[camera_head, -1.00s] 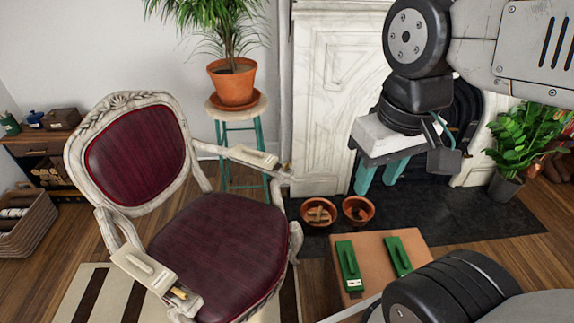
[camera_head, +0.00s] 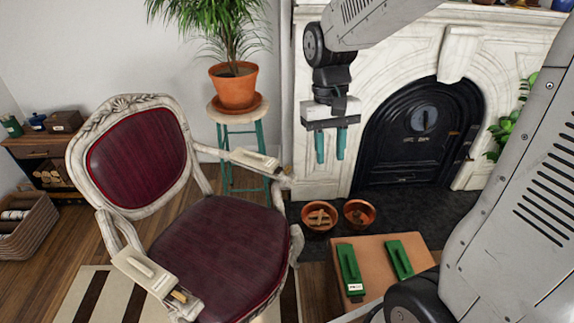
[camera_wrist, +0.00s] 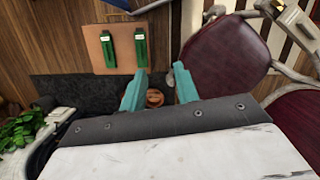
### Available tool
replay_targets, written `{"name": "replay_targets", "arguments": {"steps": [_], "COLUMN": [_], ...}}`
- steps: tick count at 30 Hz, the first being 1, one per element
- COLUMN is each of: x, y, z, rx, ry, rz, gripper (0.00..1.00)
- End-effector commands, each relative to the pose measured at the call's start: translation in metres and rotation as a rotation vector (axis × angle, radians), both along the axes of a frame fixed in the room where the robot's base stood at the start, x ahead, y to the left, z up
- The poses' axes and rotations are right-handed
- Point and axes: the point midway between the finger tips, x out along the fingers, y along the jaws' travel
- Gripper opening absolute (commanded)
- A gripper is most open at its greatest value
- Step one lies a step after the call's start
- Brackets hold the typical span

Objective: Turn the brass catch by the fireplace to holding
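My gripper (camera_head: 331,160) has two teal fingers, apart with nothing between them. It hangs pointing down in front of the white marble fireplace (camera_head: 312,178), left of its black arched insert (camera_head: 400,165). The fingers also show in the wrist view (camera_wrist: 161,72). I cannot single out the brass catch for certain. A cream block with a small brass-coloured tip (camera_head: 180,294) is on the chair's near arm. A similar cream block (camera_head: 255,160) is on its far arm. Two green blocks with raised bars (camera_head: 349,266) (camera_head: 400,259) lie on a tan box top near the hearth.
The burgundy chair (camera_head: 225,250) fills the left middle. A teal-legged stool (camera_head: 226,118) holds a potted plant (camera_head: 233,85). Two terracotta bowls (camera_head: 319,216) (camera_head: 359,212) stand on the dark hearth (camera_head: 430,215). A pale block (camera_wrist: 60,115) shows at left in the wrist view.

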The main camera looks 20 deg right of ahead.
Motion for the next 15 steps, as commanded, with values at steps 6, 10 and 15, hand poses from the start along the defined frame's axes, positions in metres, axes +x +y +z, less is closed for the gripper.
{"name": "replay_targets", "arguments": {"steps": [6, 10, 15], "x": [0.086, 0.135, 0.198], "y": [-0.01, -0.016, -0.026], "z": [-0.054, -0.096, -0.161], "rx": [-0.019, -0.034, -0.058], "ry": [0.043, 0.051, 0.044], "rz": [-0.106, -0.182, -0.298], "gripper": [0.31, 0.31, 0.31]}}
